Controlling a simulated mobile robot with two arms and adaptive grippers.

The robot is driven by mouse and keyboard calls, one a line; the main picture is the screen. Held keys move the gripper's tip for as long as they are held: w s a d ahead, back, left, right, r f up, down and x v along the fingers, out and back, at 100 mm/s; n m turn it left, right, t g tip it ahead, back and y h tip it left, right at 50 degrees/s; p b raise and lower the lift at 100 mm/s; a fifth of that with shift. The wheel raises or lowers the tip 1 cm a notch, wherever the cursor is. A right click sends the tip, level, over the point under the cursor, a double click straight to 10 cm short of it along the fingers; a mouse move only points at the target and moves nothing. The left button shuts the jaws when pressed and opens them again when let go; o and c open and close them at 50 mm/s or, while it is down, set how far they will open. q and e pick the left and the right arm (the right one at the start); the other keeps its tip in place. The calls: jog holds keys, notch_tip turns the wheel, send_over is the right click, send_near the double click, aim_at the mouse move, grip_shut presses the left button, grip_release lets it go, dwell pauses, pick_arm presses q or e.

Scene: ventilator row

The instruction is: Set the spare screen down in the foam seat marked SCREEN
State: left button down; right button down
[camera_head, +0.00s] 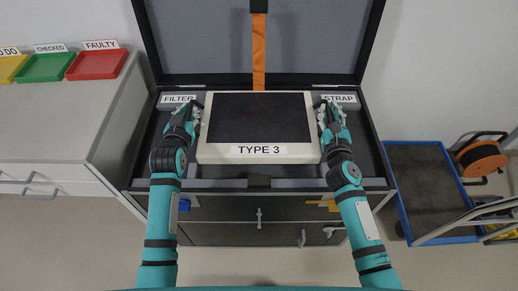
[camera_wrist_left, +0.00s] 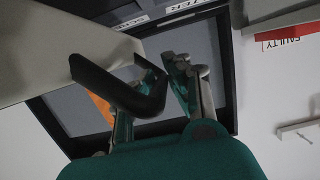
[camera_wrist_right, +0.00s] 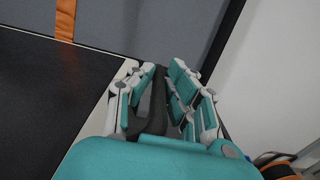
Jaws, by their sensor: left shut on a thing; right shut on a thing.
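The spare screen (camera_head: 258,150), a cream slab with a dark panel and a TYPE 3 label, is level over the open case (camera_head: 157,181) in the head view. It hides the middle of the case and the foam seat under it. My left gripper (camera_head: 194,117) is shut on the screen's dark side handle, which shows in the left wrist view (camera_wrist_left: 110,88). My right gripper (camera_head: 328,115) is shut on the opposite handle, seen in the right wrist view (camera_wrist_right: 153,108). A partly hidden label starting "SCR" (camera_wrist_left: 131,22) shows in the left wrist view. I cannot tell whether the screen touches the foam.
FILTER (camera_head: 179,98) and STRAP (camera_head: 339,98) labels flank the screen. The raised lid (camera_head: 200,40) stands behind, with an orange strap (camera_head: 259,55). A counter with a red FAULTY tray (camera_head: 97,64) is left; a blue-edged cart (camera_head: 425,185) is right.

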jog(key=shift+r, duration=0.1)
pick_arm(q)
jog(key=shift+d+f, duration=0.1)
dwell(0.4)
